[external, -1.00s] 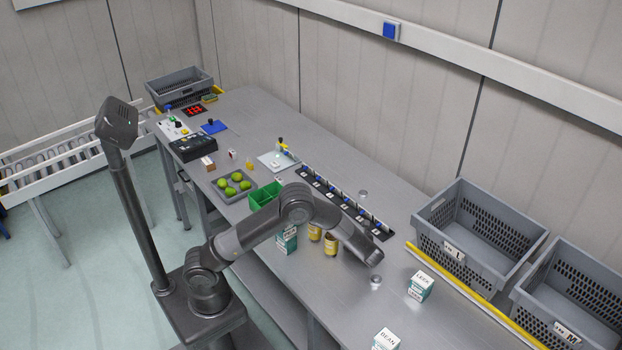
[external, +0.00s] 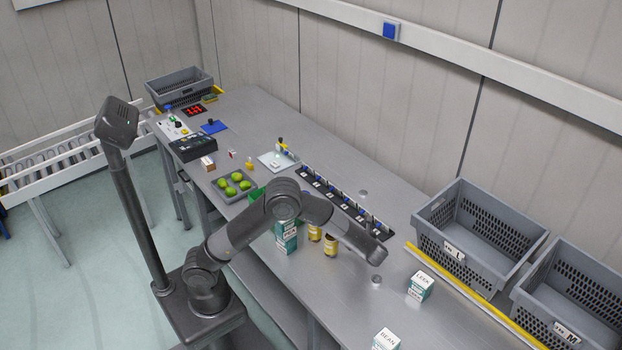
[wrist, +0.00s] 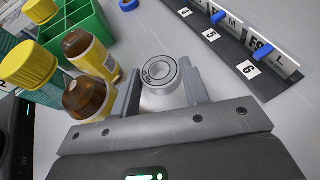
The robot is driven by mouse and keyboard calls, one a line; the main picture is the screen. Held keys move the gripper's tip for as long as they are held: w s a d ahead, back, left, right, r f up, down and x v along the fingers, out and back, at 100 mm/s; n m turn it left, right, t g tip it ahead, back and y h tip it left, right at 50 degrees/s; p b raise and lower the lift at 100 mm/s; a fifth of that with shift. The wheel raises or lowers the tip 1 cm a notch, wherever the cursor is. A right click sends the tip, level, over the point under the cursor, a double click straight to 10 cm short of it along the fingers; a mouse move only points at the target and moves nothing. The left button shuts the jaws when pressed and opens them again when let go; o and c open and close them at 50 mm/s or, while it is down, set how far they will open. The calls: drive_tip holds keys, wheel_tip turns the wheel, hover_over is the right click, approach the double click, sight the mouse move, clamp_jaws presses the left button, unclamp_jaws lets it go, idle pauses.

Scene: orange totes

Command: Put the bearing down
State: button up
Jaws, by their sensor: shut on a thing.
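I cannot tell whether the bearing touches the bench top.
Brown jars with yellow lids (wrist: 88,52) stand close left of my fingers, beside a green bin (wrist: 75,25). A numbered dark strip (wrist: 225,45) lies to the right. Boxes (external: 420,286) and grey crates (external: 480,235) stand farther right.

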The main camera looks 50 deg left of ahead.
drive_tip(key=s+d+r, duration=0.4)
drive_tip(key=d, duration=0.1)
drive_tip(key=w+a+r+m+t+h, duration=0.1)
drive_tip(key=a+r+m+t+h, duration=0.2)
drive_tip(key=a+r, duration=0.4)
drive_tip(key=w+a+r+m+t+h, duration=0.1)
drive_tip(key=a+r+m+t+h, duration=0.2)
drive_tip(key=r, duration=1)
drive_tip(key=w+a+r+m+t+h, duration=0.1)
drive_tip(key=a+r+m+t+h, duration=0.2)
drive_tip(key=a+r+m+h, duration=0.3)
drive_tip(key=shift+a+r+m+h, duration=0.3)
drive_tip(key=shift+a+r+m, duration=0.7)
drive_tip(key=shift+a+r, duration=1.25)
drive_tip(key=shift+a+f, duration=0.25)
drive_tip(key=shift+d, duration=0.1)
